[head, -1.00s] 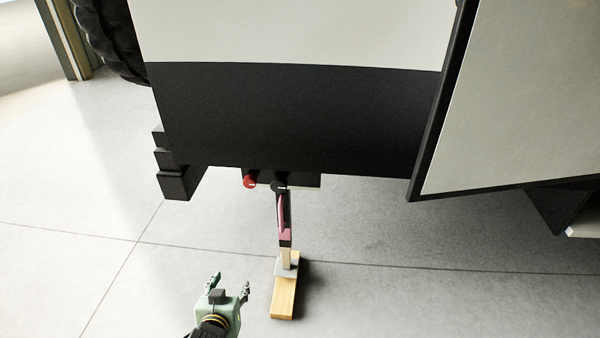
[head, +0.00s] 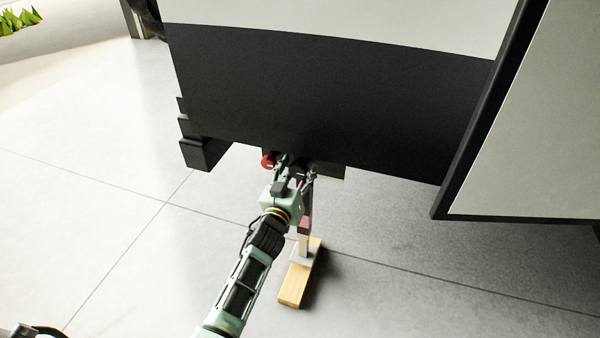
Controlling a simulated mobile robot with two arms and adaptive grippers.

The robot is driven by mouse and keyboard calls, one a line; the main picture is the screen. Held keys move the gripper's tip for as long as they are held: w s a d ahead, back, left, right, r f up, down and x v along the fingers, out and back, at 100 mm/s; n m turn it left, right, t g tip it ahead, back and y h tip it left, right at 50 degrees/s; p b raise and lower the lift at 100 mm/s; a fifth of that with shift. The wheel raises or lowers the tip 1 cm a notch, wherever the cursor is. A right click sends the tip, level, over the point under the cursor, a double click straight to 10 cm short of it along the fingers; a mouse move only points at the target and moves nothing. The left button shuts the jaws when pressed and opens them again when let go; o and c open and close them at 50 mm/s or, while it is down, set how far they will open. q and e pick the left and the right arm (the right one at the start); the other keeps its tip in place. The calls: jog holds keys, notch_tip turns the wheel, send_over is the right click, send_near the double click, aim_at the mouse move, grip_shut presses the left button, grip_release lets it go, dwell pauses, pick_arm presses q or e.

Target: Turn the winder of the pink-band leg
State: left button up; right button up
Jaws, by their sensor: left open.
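The pink-band leg (head: 304,222) stands under the dark lower edge of the caravan, its pink part partly hidden by my left gripper. Its foot rests on a wooden block (head: 296,285) on the floor. A dark round knob, seemingly the winder (head: 298,166), shows at the top of the leg below the panel edge. My left gripper (head: 297,168) is open, with its fingers to either side of the dark knob in the picture. I cannot tell whether they touch it. My right gripper is not in view.
A red knob (head: 267,160) sits just left of the left gripper's fingers. The black caravan panel (head: 320,95) hangs close above. A dark stepped part (head: 205,150) juts out at the left, and a pale panel (head: 520,150) stands at the right. The floor is clear around the block.

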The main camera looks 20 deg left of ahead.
pick_arm(q)
jog(key=shift+w, duration=0.3)
jog(key=c, duration=1.1)
jog(key=shift+d, duration=0.1)
jog(key=shift+m, duration=0.3)
